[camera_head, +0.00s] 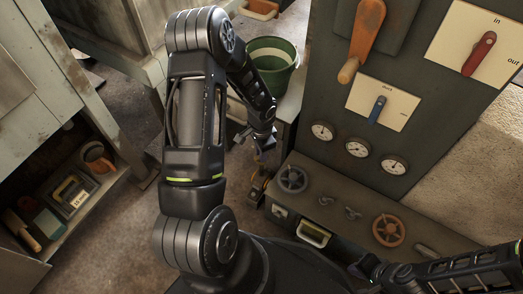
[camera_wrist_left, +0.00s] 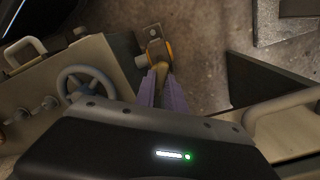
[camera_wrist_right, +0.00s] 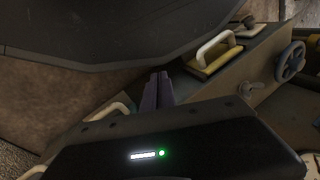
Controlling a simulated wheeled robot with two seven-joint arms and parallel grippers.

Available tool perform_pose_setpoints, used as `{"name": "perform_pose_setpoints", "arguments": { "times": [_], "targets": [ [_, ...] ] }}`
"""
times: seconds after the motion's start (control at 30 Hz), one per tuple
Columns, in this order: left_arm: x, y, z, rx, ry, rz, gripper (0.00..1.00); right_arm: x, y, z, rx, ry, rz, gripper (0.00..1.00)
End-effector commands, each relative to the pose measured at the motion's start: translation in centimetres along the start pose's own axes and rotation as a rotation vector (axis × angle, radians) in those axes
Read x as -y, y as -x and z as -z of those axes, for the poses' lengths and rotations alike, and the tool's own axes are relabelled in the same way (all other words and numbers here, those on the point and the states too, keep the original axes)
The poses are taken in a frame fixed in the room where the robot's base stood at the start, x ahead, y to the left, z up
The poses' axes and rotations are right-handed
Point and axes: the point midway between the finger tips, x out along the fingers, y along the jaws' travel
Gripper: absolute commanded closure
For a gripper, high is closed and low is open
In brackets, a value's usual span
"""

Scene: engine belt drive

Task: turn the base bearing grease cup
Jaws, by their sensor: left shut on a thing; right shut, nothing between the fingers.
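The base bearing (camera_wrist_left: 154,48), a small block with orange-brown parts, sticks out from the side of the grey engine base. A brass-coloured grease cup (camera_wrist_left: 162,69) stands on it, mostly hidden by my fingers. My left gripper (camera_wrist_left: 160,82) is shut on the grease cup; in the head view the gripper (camera_head: 260,150) reaches down above the bearing (camera_head: 257,184). My right gripper (camera_wrist_right: 158,88) is shut and empty, away from the cup at the front of the base; it shows at the lower right of the head view (camera_head: 362,268).
A grey handwheel (camera_head: 291,179) and a rust-brown handwheel (camera_head: 388,230) sit on the base top. A pale handle (camera_head: 313,233) is on its front. A panel with gauges (camera_head: 357,149) and levers rises behind. A green bucket (camera_head: 272,58) stands at the back.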

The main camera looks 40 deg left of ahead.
Motion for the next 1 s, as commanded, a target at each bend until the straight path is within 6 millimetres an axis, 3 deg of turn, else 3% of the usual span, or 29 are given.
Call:
{"name": "perform_pose_setpoints", "arguments": {
  "times": [1.0],
  "targets": [
    [0.0,0.1,0.0,0.000,-0.903,0.000,1.00,2.3,3.8,-1.2,0.030,0.017,0.014,1.00]
  ]
}}
